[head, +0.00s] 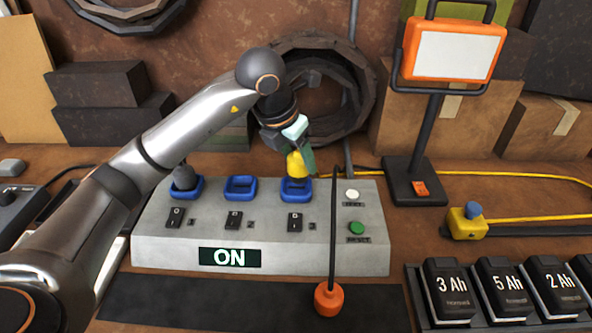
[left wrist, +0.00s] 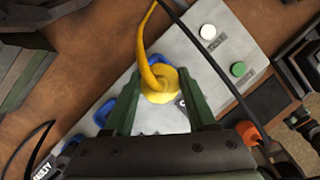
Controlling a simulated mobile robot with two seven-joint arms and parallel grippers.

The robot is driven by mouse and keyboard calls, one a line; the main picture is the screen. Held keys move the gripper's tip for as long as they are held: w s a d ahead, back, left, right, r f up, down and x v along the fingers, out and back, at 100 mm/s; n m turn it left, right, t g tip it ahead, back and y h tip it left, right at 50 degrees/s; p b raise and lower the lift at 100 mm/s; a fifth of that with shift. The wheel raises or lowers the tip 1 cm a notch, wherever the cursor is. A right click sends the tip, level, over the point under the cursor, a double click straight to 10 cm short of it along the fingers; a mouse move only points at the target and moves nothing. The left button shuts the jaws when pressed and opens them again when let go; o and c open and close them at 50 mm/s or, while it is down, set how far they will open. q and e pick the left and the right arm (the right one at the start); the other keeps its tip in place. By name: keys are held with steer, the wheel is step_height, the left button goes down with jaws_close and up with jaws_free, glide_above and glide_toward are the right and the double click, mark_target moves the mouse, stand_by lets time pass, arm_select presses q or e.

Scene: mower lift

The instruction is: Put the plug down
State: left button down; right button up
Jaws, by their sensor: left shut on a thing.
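The yellow plug (head: 297,164) is between the fingers of my left gripper (head: 298,150), which is shut on it. In the left wrist view the plug (left wrist: 160,85) sits between the two green fingers of the gripper (left wrist: 162,106), with its yellow cable running up. In the head view the plug is right at the third blue socket (head: 296,191) of the grey power box (head: 270,262); I cannot tell whether it touches or is seated. The display (head: 230,257) reads ON.
A dark plug (head: 185,178) stands in the first blue socket; the middle socket (head: 240,187) is empty. A black cord with an orange end (head: 328,298) hangs before the box. An orange lamp (head: 453,50), a yellow block (head: 467,222) and batteries (head: 450,290) are to the right.

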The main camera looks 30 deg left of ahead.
mark_target(296, 169)
arm_select(q)
steer(key=f, duration=0.4)
steer(key=shift+w+a, duration=0.2)
steer(key=shift+a, duration=0.2)
steer(key=shift+f, duration=0.1)
steer(key=shift+f, duration=0.3)
steer(key=c, duration=0.6)
jaws_free()
steer(key=shift+r, duration=0.1)
steer(key=o, duration=0.4)
steer(key=shift+r+p, duration=0.3)
steer(key=shift+r, duration=0.25)
steer(key=d+v, duration=0.1)
steer(key=v, duration=1)
steer(key=shift+s+a+r, duration=0.2)
steer(key=shift+a, duration=0.3)
